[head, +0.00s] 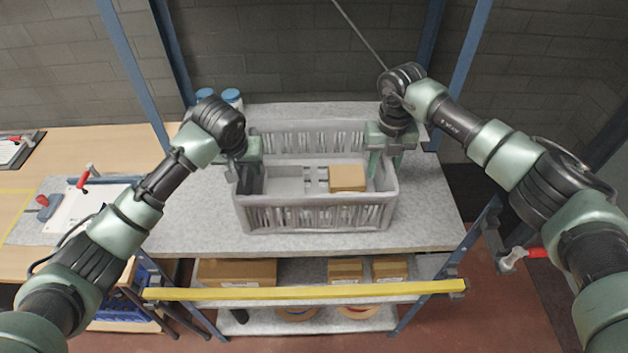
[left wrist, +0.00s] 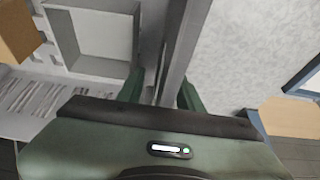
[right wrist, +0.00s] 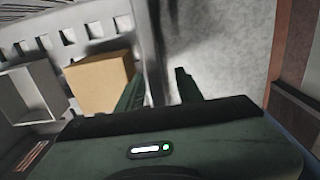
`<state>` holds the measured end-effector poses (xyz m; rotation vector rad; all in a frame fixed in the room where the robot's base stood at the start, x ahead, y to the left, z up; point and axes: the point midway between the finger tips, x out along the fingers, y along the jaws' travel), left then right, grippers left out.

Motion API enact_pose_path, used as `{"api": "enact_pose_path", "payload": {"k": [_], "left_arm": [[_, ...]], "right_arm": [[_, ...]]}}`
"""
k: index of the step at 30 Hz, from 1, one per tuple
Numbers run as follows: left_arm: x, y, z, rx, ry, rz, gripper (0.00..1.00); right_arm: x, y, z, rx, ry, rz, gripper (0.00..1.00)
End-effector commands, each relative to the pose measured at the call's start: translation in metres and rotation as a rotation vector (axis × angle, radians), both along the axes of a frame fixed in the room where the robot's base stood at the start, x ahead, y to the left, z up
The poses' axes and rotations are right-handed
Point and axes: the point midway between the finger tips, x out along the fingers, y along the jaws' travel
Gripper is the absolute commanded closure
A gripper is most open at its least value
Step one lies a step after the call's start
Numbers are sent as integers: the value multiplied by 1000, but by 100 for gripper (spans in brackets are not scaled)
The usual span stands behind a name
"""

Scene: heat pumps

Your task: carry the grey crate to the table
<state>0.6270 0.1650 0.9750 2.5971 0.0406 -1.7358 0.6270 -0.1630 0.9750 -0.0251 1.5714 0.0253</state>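The grey crate (head: 318,218) stands on the top shelf of a rack in the middle of the head view. It holds a small cardboard box (head: 347,178) and a grey open bin (head: 284,179). My left gripper (head: 241,172) is at the crate's left wall, with its open fingers on either side of the rim (left wrist: 176,50). My right gripper (head: 382,163) is at the right wall, its open fingers also straddling the rim (right wrist: 147,40). Gaps show between fingers and wall in both wrist views. The wooden table (head: 75,150) is at the left.
Two blue-capped containers (head: 232,97) stand behind the crate on the shelf (head: 190,215).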

Motion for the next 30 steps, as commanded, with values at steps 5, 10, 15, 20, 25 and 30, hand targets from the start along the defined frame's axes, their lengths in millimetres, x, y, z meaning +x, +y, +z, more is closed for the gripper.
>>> {"api": "enact_pose_path", "payload": {"k": [5, 10, 15, 20, 25, 30], "left_arm": [[0, 0, 0, 0, 1, 0, 89], [0, 0, 0, 0, 1, 0, 100], [0, 0, 0, 1, 0, 0, 100], [0, 0, 0, 1, 0, -1, 100], [0, 0, 0, 1, 0, -1, 100], [0, 0, 1, 1, 0, -1, 100]], "right_arm": [[0, 0, 0, 0, 0, 0, 89], [0, 0, 0, 0, 0, 0, 100], [0, 0, 1, -1, 0, 0, 100], [0, 0, 1, -1, -1, 0, 100], [0, 0, 1, -2, -1, 1, 100], [0, 0, 1, -2, -1, 1, 100]]}}
